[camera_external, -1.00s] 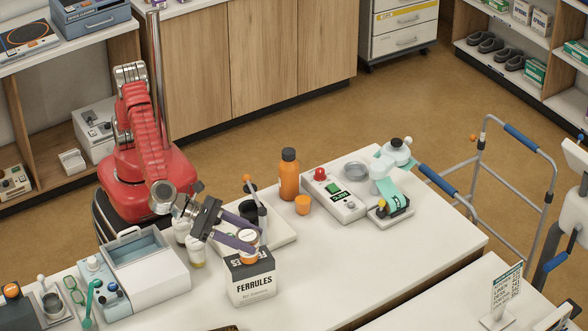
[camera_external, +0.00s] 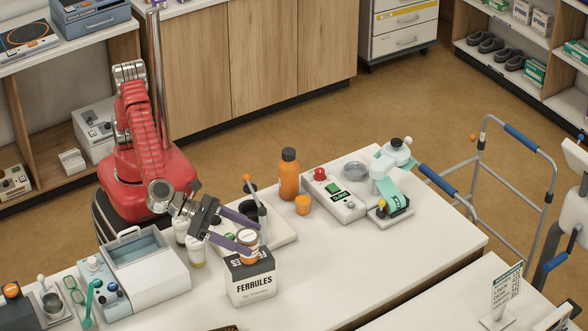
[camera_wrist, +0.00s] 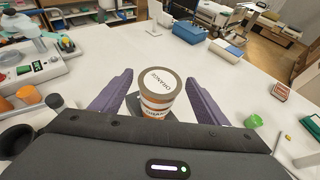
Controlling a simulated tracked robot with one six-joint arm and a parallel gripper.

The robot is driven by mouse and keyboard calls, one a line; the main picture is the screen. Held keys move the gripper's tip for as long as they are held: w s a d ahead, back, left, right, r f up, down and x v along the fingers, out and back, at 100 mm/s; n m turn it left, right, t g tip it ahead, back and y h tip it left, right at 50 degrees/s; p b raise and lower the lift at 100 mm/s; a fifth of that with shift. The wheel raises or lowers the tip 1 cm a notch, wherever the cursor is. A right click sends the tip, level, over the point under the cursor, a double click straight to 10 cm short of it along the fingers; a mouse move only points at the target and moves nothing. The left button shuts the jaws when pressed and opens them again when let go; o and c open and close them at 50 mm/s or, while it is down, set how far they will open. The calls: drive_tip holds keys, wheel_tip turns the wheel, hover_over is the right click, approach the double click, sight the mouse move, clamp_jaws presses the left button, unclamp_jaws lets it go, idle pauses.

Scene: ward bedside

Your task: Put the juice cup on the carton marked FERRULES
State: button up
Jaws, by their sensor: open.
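The juice cup (camera_external: 247,241), white and orange with a brown-rimmed lid, stands upright on top of the carton marked FERRULES (camera_external: 252,286). In the wrist view the cup (camera_wrist: 158,92) shows the word ORANGE on its pale lid. My gripper (camera_external: 238,229) is open, with its two purple fingers on either side of the cup. In the wrist view there are gaps between the cup and both fingers. Only a dark part of the carton top (camera_wrist: 178,107) shows below the cup there.
An orange bottle (camera_external: 289,176) and a small orange cup (camera_external: 302,205) stand behind, near a control box with a red knob (camera_external: 332,195). A white lidded box (camera_external: 147,262) is left of the carton. The table right of the carton (camera_external: 370,265) is clear.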

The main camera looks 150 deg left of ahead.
drive_tip(key=v, duration=1.1)
drive_tip(key=shift+s+d, duration=0.1)
idle(0.4)
wheel_tip(320, 180, up, 11)
drive_tip(key=s+d+m+t+h, duration=0.15)
drive_tip(key=m+t+h, duration=0.45)
drive_tip(key=m, duration=0.8)
drive_tip(key=s+d+r+m+h, duration=0.1)
drive_tip(key=s+d+m+h, duration=0.5)
drive_tip(key=m, duration=0.6)
drive_tip(key=s+a+f+m+g+y, duration=0.1)
drive_tip(key=s+a+f+m+g, duration=0.2)
drive_tip(key=s+f+m, duration=0.3)
drive_tip(key=s+a+f+m+g, duration=0.3)
drive_tip(key=s+a+f+m, duration=0.1)
drive_tip(key=s, duration=1.1)
drive_tip(key=s+a+f+m+g+y, duration=0.1)
drive_tip(key=s+a+f+m+g, duration=0.2)
drive_tip(key=s+f+m, duration=0.4)
drive_tip(key=s+a+m, duration=0.1)
drive_tip(key=s+m, duration=0.1)
drive_tip(key=s, duration=0.2)
drive_tip(key=shift+a+f+g+y, duration=0.2)
drive_tip(key=shift+f+g+y, duration=0.1)
drive_tip(key=shift+g, duration=0.1)
